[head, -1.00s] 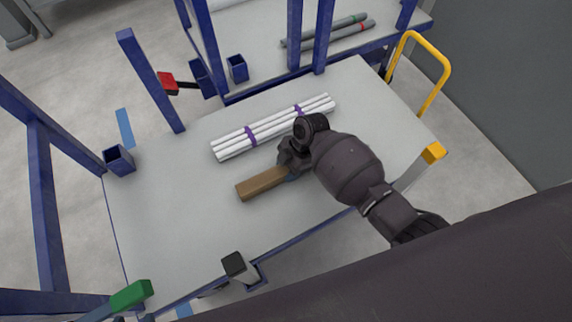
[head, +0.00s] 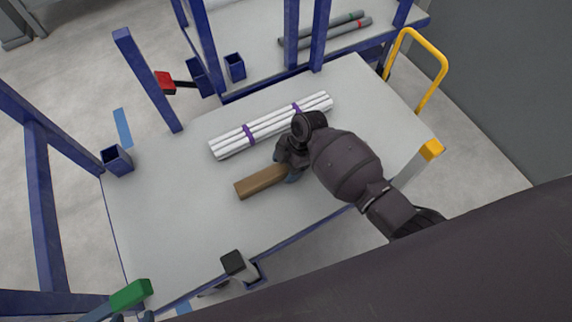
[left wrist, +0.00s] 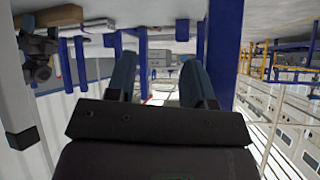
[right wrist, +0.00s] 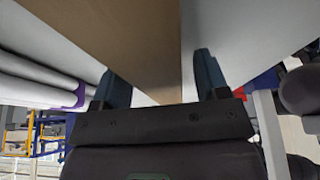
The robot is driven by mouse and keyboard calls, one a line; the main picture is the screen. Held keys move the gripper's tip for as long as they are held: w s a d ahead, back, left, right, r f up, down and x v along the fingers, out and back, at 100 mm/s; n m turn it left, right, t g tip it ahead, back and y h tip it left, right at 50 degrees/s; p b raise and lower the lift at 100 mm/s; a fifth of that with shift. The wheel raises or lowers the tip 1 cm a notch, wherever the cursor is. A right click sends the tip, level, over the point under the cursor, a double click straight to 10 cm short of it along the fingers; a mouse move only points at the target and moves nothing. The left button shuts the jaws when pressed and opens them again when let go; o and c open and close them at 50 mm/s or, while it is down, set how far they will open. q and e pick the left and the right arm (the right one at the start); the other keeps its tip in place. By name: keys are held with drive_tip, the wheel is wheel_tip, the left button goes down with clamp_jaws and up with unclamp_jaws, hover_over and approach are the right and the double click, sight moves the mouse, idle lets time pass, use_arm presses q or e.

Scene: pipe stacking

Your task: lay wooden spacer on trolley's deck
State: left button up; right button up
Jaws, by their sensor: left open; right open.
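The brown wooden spacer (head: 262,182) lies on the grey trolley deck (head: 190,225), in front of the strapped white pipes and roughly along them. My right gripper (head: 291,168) is at the spacer's right end, which it partly hides. In the right wrist view the spacer (right wrist: 125,35) reaches between the open fingers of my right gripper (right wrist: 162,85). I cannot tell whether a finger touches it. My left gripper (left wrist: 158,75) is open and empty in the left wrist view.
A bundle of white pipes (head: 270,127) with purple straps lies behind the spacer. Blue rack uprights (head: 147,80) rise at the back. The deck's left part is clear.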

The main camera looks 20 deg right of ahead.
drive_tip(key=p+v, duration=0.1)
drive_tip(key=v, duration=0.4)
drive_tip(key=shift+w+a+r+p, duration=0.1)
drive_tip(key=shift+w+r+p, duration=0.15)
drive_tip(key=shift+p, duration=0.1)
drive_tip(key=p+v, duration=0.1)
drive_tip(key=v, duration=0.4)
drive_tip(key=shift+s+r+p, duration=0.1)
drive_tip(key=shift+r+p, duration=0.05)
drive_tip(key=shift+p, duration=0.2)
use_arm(q)
drive_tip(key=shift+s+a+r+n, duration=0.35)
drive_tip(key=shift+s+a+n, duration=0.15)
drive_tip(key=shift+s, duration=0.15)
use_arm(e)
drive_tip(key=shift+d+r, duration=0.5)
drive_tip(key=shift+r, duration=0.05)
drive_tip(key=shift+s+f, duration=0.1)
